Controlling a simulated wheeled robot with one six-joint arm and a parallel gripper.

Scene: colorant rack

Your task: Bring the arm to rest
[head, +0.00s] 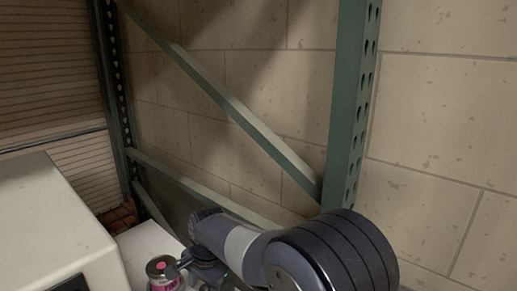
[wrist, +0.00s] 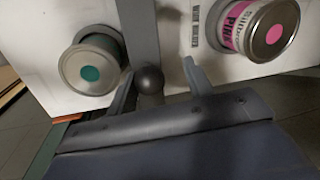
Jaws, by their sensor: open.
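My gripper (wrist: 158,70) shows in the wrist view with its two fingers spread apart. A dark round knob (wrist: 150,80) shows between the fingers; I see no object clamped there. In the head view my arm reaches in from the lower right, and its gripper end is low, beside a can with a pink-marked lid (head: 162,268). Most of the gripper is hidden there by the arm and the frame edge.
In the wrist view, a can with a teal dot (wrist: 91,73) is left of the fingers and a pink-labelled can (wrist: 262,28) is right. In the head view, a green rack post (head: 350,100) and brace (head: 225,98) stand behind my arm. A white box (head: 45,220) is at left.

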